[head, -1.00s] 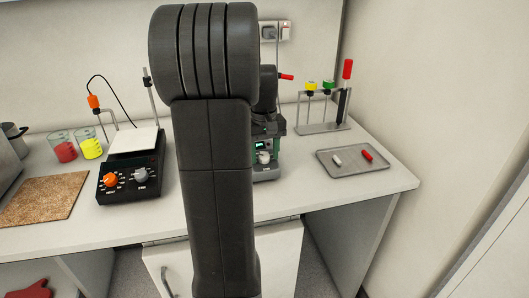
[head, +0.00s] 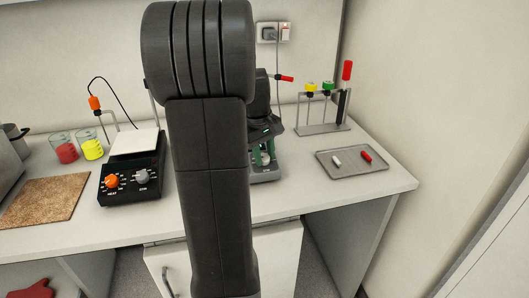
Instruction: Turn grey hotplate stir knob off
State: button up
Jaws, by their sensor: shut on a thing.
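A grey device (head: 268,176) with a pale knob (head: 265,159) on its front stands behind my arm, which hides its left side. My gripper (head: 265,154) is lowered in front of it, with its green-tipped fingers on either side of the knob, shut on it. The knob's pointer is too small to read. Left of my arm stands a black hotplate (head: 130,195) with a white plate (head: 134,142). It has an orange heat knob (head: 111,181) and a grey stir knob (head: 142,176); my gripper is away from both.
Beakers with red (head: 66,153) and yellow (head: 92,149) contents and a cork mat (head: 40,200) are at the left. A rack (head: 322,129) with coloured-handled tools and a grey tray (head: 350,172) with two small bars are at the right. The front edge of the bench is clear.

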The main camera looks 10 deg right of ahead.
jog(key=shift+n, duration=0.9)
jog(key=shift+h, duration=0.3)
jog(key=o, duration=1)
jog(key=shift+c, duration=0.2)
notch_tip(320, 180, up, 14)
jog(key=a+p, duration=0.1)
jog(key=a, duration=0.1)
jog(key=shift+s+a+f, duration=0.2)
jog(key=shift+s+a, duration=0.05)
jog(key=shift+s, duration=0.15)
jog(key=f, duration=0.4)
jog(key=d+f, duration=0.1)
jog(key=f, duration=0.4)
jog(key=d+f, duration=0.1)
jog(key=f, duration=0.3)
jog(key=shift+w+d+f+b, duration=0.25)
jog(key=shift+w+f+b, duration=0.15)
